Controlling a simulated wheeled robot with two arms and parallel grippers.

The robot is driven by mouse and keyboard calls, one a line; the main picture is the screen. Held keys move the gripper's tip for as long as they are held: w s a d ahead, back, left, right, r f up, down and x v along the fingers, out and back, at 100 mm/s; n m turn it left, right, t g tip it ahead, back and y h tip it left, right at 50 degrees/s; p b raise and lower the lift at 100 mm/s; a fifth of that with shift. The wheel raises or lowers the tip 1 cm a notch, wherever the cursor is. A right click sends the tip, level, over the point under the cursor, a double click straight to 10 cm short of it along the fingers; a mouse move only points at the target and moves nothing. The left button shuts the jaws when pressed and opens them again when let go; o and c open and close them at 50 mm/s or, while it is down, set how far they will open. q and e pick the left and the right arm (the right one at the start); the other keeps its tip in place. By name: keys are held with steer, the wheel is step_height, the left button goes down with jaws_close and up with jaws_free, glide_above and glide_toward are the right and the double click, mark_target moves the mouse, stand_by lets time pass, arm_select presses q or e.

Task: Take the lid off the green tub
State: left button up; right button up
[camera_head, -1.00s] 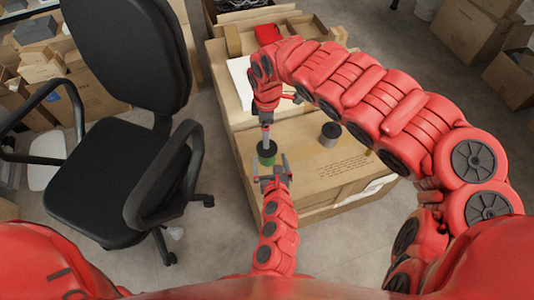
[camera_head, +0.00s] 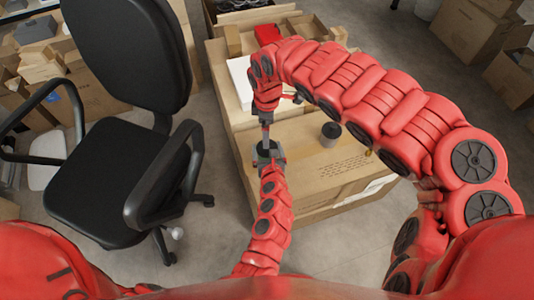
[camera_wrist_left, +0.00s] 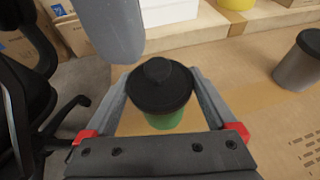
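The green tub (camera_wrist_left: 165,120) stands on a cardboard carton with its black knobbed lid (camera_wrist_left: 160,90) on. In the left wrist view it is between the two fingers of my left gripper (camera_wrist_left: 160,100). The fingers look open, with gaps beside the green wall. In the head view my left gripper (camera_head: 268,155) hides most of the tub. My right gripper (camera_head: 267,128) points down from above, close over the lid. A grey part of it shows at the top of the left wrist view (camera_wrist_left: 112,25). Whether it is open or shut is unclear.
A grey tub with a dark lid (camera_head: 330,133) stands on the carton (camera_head: 315,168) to the right. An office chair (camera_head: 115,165) is close on the left. A white box (camera_head: 241,82) and more cartons lie behind. The carton's front right top is clear.

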arm_select(q)
steer(key=c, duration=0.9)
steer(key=o, duration=1.5)
steer(key=shift+o, duration=0.2)
steer(key=shift+s+r, duration=0.1)
